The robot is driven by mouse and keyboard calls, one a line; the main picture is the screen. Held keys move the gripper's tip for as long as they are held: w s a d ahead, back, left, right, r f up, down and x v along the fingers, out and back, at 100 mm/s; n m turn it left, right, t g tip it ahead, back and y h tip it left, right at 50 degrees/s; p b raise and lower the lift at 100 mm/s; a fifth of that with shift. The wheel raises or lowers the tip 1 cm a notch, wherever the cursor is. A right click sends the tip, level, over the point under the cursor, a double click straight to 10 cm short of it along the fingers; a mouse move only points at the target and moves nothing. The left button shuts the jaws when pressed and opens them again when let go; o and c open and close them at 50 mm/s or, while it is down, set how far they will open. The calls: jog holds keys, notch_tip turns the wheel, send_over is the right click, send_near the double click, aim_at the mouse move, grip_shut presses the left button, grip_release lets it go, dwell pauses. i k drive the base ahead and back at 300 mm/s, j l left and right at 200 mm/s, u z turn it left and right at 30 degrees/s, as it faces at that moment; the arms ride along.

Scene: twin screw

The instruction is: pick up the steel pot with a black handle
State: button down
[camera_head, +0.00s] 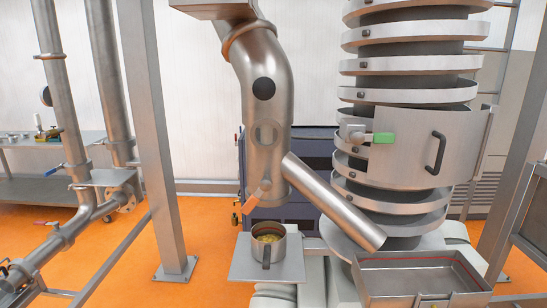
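The steel pot (278,253) stands upright on a small flat steel shelf (243,270) at the lower middle of the head view. Its dark handle (266,258) faces toward me. Yellowish contents show inside the pot below its rim. My gripper is not in this view, so its distance from the pot cannot be told.
A thick steel pipe (267,110) with an orange-handled valve (256,197) hangs above the pot. A slanted chute (335,203) passes to its right toward a steel tray (420,276). A ringed spiral tower (410,95) stands behind. A steel post (155,130) stands left.

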aim_at(268, 238)
jog(key=z, duration=3.55)
jog(key=u, duration=3.95)
jog(key=i+z, duration=0.4)
